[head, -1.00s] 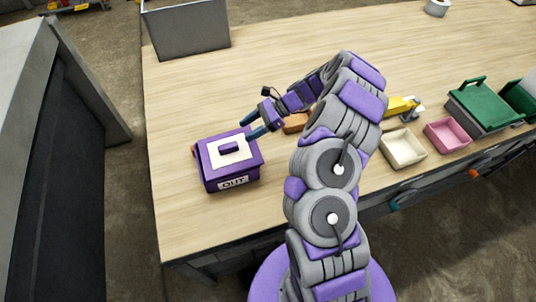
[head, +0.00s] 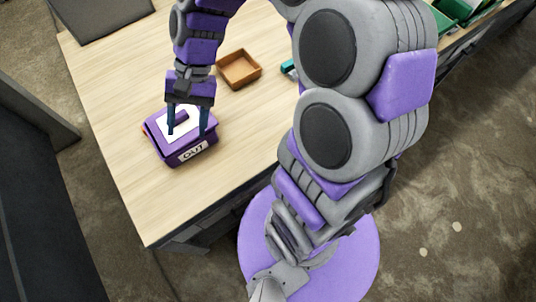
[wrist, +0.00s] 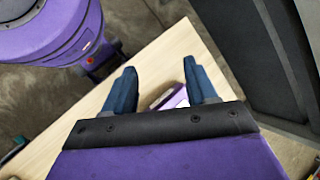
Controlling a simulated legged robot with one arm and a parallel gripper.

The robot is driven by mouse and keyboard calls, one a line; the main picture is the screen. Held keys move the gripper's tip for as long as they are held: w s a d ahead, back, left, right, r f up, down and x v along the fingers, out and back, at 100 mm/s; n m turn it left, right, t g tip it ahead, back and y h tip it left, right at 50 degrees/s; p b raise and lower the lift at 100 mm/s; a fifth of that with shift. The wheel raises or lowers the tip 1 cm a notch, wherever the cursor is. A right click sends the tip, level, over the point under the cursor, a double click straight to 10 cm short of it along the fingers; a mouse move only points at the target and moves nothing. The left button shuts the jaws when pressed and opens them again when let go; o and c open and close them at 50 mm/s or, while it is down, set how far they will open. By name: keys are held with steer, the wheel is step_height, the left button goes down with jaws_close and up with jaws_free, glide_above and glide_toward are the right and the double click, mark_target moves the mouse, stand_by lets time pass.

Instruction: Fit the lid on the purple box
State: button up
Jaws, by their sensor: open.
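The purple box (head: 178,158) stands near the table's left edge in the head view, with an "OUT" label on its front. Its lid (head: 163,143), purple with a white panel and a purple handle, lies on top. I cannot tell whether the lid is fully seated. My gripper (head: 188,131) points down over the lid, its two blue fingers open and apart, one on each side of the handle. Whether the fingers touch the lid is unclear. In the wrist view, a purple and white part of the lid or box (wrist: 172,98) shows between the fingers (wrist: 160,68), mostly hidden by the gripper.
An open brown tray (head: 239,69) sits behind and right of the box. A grey bin (head: 100,12) stands at the back left. Green containers (head: 462,12) are at the far right. The table (head: 125,185) is bare in front of the box. A dark cabinet (head: 35,200) stands left.

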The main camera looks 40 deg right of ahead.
steer(key=s+d+n+t+h, duration=0.1)
steer(key=s+d+n+h, duration=0.1)
steer(key=s, duration=0.6)
steer(key=s+d+n+t+h, duration=0.1)
steer(key=s+d+n+h, duration=0.1)
steer(key=s+d+h, duration=0.2)
steer(key=s+d, duration=0.3)
steer(key=s, duration=0.2)
steer(key=shift+d+r+n, duration=0.2)
steer(key=shift+r+n, duration=0.05)
steer(key=shift+n, duration=0.15)
steer(key=shift+a, duration=0.4)
steer(key=shift+d, duration=0.25)
steer(key=shift+a, duration=0.15)
